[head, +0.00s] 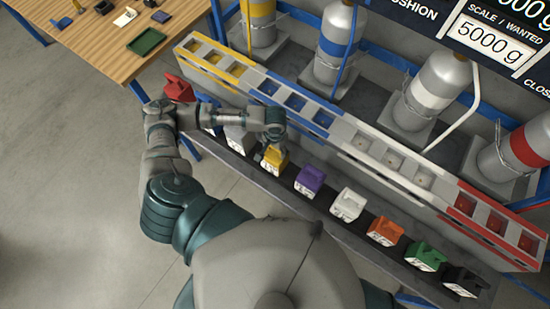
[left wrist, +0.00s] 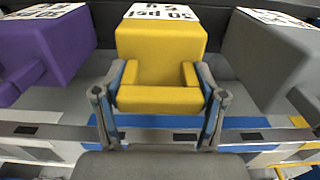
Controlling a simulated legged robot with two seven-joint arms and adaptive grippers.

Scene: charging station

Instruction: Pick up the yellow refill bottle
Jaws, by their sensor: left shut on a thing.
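The yellow refill bottle (head: 273,162) stands in the row of bottles on the dark ledge, between a grey and a purple one. My left gripper (head: 272,147) reaches it from above. In the left wrist view, the yellow bottle (left wrist: 160,45) is in the middle, with a printed white label on one face. The fingers of my left gripper (left wrist: 159,98) are on both sides of its yellow handle and shut on it. The bottle appears level with its neighbours; whether it touches the ledge is hidden. My right gripper is not in view.
The purple bottle (head: 310,180) and grey bottle (head: 237,138) flank it closely. White, orange, green and black bottles stand farther right on the ledge (head: 325,205). A coloured slotted rail (head: 345,130) and gas cylinders are behind. A wooden table (head: 100,45) is upper left.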

